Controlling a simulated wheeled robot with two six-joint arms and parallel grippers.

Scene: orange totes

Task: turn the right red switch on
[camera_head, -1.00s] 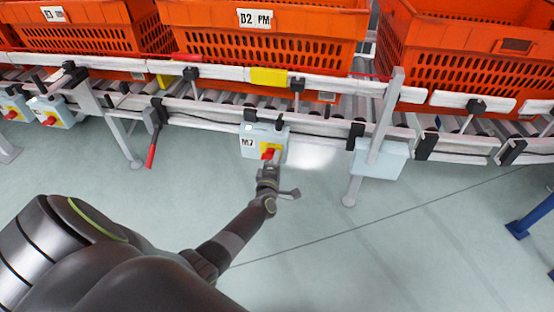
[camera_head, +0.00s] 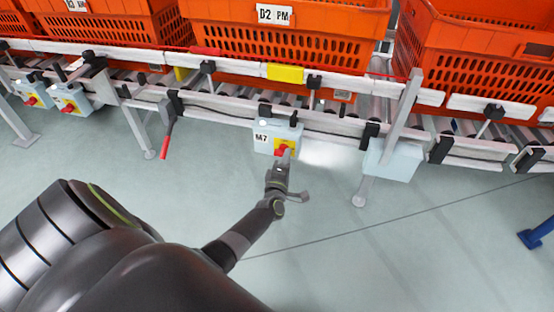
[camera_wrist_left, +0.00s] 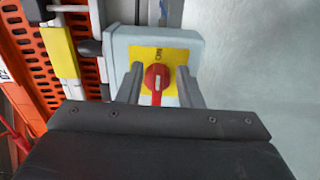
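The red rotary switch (camera_head: 281,150) sits on a yellow plate on the grey box marked M7 (camera_head: 262,137), on the conveyor's side rail. In the left wrist view the red knob (camera_wrist_left: 157,78) has a pale line running up and down the picture, with lettering above it that seems to read ON. My left gripper (camera_head: 286,158) is at the switch, its fingertips close to the knob. In the wrist view its two fingers (camera_wrist_left: 160,72) are apart, one on each side of the knob, with visible gaps; contact cannot be seen. My right gripper is not in view.
Two more boxes with red switches (camera_head: 68,105) hang at the far left. A red lever (camera_head: 166,140) hangs left of M7, and a plain grey box (camera_head: 392,160) sits right on a post. Orange totes (camera_head: 290,45) stand on the conveyor. The floor in front is clear.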

